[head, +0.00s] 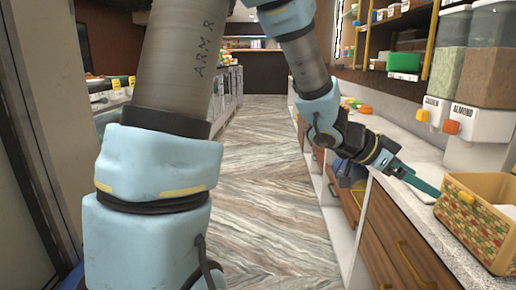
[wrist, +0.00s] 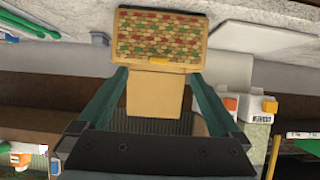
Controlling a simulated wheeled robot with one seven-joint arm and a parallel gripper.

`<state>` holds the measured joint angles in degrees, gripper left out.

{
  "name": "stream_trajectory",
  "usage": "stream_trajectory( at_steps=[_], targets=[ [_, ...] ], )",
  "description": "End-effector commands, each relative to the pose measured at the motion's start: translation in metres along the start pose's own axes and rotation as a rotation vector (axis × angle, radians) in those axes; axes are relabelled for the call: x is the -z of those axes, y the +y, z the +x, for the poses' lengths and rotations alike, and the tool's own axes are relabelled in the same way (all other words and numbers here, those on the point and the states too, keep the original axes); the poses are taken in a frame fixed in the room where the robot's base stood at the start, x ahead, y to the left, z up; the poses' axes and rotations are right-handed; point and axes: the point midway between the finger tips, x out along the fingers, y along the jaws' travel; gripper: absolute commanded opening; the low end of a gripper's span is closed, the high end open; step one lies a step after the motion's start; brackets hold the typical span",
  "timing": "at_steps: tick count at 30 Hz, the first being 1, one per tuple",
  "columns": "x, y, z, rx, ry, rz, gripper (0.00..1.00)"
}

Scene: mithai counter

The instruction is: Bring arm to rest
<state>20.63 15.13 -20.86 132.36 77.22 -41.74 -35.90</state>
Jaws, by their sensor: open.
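My gripper (head: 418,182) reaches over the right-hand counter at the end of my arm, its teal fingers pointing toward a woven basket (head: 468,216). In the wrist view my gripper (wrist: 158,76) has its two fingers spread apart, with nothing held between them. The patterned side of the basket (wrist: 160,38) lies just beyond the fingertips there. I cannot tell whether the fingertips touch the basket.
The white counter (head: 405,144) runs along the right above wooden drawers (head: 393,237). Dispensers labelled almond (head: 468,122) stand behind the basket. Shelves with jars (head: 395,18) are above. The aisle floor (head: 262,170) is clear. Another counter (head: 228,85) lines the left.

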Motion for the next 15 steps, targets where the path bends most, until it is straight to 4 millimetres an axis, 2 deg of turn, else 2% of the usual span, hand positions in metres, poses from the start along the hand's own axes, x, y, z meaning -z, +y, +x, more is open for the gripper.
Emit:
stream_trajectory(
  at_steps=[11, 15],
  targets=[
    [-0.023, -0.043, -0.023, 0.176, -0.059, -0.063, 1.00],
    [-0.040, -0.067, -0.041, 0.284, -0.104, -0.109, 1.00]
  ],
)
